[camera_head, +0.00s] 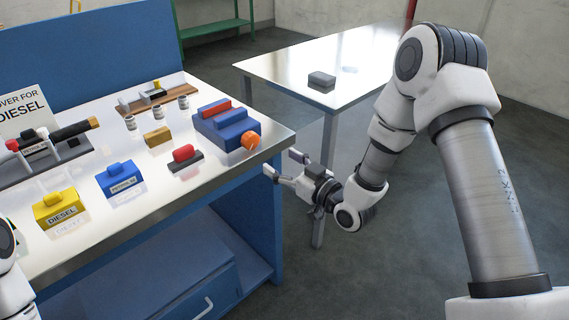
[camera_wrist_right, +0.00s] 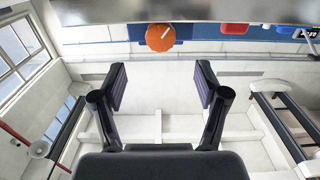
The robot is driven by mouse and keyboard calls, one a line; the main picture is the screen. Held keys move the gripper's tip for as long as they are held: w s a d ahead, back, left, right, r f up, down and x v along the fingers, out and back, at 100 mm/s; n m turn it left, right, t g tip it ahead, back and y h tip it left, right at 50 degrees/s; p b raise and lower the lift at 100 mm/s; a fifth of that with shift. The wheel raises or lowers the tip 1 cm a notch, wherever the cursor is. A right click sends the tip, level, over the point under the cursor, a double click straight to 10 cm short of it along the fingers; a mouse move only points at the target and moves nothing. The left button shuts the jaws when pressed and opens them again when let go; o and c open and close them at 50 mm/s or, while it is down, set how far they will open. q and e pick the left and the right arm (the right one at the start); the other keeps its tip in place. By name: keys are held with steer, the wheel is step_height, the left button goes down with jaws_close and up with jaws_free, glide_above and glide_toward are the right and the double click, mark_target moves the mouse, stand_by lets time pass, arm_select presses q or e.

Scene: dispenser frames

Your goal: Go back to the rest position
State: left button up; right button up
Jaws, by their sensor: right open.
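My right gripper (camera_head: 284,167) is open and empty, beside the right end of the workbench and apart from it. In the right wrist view its two fingers (camera_wrist_right: 161,88) stand wide apart with nothing between them. An orange round knob (camera_wrist_right: 160,37) on a blue block shows beyond the fingers; the knob (camera_head: 250,142) also shows in the head view, near the bench corner. My left gripper is not in view; only a bit of my left arm shows at the lower left edge.
The workbench (camera_head: 150,203) holds a yellow DIESEL block (camera_head: 61,211), a blue block (camera_head: 121,180), a red piece (camera_head: 184,153) and a blue dispenser (camera_head: 228,131). A white table (camera_head: 285,65) with a dark grey block (camera_head: 321,80) stands behind. Open floor lies between and right.

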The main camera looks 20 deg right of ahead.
steer(key=shift+s+d, duration=0.1)
steer(key=shift+s, duration=0.3)
